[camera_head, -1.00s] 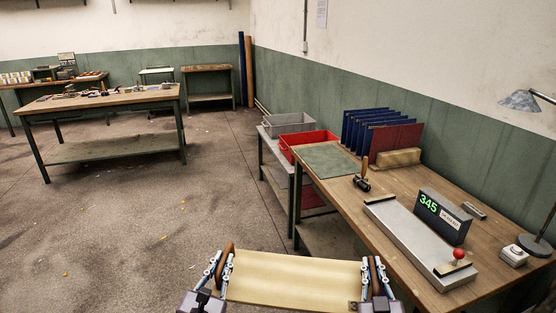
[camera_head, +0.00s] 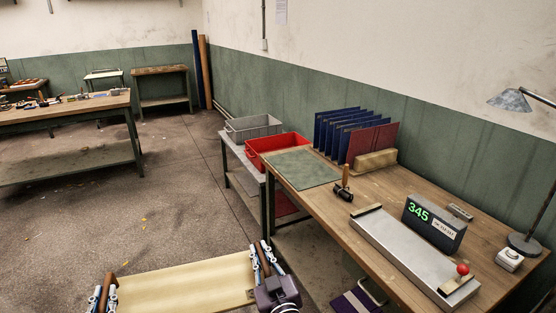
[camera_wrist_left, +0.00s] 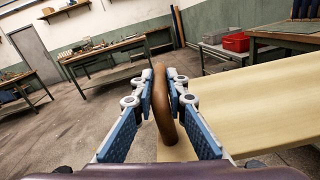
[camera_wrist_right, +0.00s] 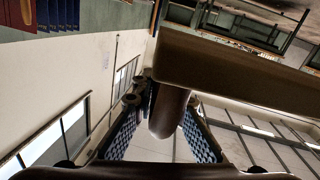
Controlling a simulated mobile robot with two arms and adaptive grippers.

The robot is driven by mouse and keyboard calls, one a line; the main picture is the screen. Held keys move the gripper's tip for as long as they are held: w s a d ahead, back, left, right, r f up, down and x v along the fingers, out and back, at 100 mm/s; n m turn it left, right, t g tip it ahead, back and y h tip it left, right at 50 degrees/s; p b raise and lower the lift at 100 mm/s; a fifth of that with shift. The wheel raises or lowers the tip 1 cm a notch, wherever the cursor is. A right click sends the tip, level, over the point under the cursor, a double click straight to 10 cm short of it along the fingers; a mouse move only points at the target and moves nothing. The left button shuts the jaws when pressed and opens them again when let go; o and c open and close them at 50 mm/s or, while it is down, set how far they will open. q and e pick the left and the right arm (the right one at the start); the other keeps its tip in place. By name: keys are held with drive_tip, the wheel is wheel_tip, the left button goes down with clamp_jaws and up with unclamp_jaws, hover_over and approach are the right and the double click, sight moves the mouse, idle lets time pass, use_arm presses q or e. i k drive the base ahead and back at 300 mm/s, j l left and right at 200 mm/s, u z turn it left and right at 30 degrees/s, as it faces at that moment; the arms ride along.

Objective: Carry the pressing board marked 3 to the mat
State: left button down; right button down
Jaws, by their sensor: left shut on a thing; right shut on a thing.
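The pressing board (camera_head: 180,284) is a long pale wooden plank with a brown handle at each end. It hangs level over the floor at the bottom of the head view; a dark mark at its right corner is too small to read now. My left gripper (camera_head: 106,290) is shut on the left handle (camera_wrist_left: 162,105). My right gripper (camera_head: 266,258) is shut on the right handle (camera_wrist_right: 170,110). The dark green mat (camera_head: 302,168) lies flat and bare on the far left part of the workbench, beyond the board and apart from it.
The workbench (camera_head: 345,208) also holds a brush-like roller (camera_head: 343,188), a grey metal plate (camera_head: 405,250), a display reading 345 (camera_head: 433,223), a lamp (camera_head: 512,100) and upright blue boards (camera_head: 340,130). A red crate (camera_head: 275,148) and grey crate (camera_head: 252,127) stand beyond.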

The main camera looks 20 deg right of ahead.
sight(300, 168)
drive_tip(key=i, duration=3.05)
drive_tip(key=i+j+z, duration=0.15)
drive_tip(key=i+z, duration=0.3)
drive_tip(key=i, duration=0.2)
drive_tip(key=z, duration=2.3)
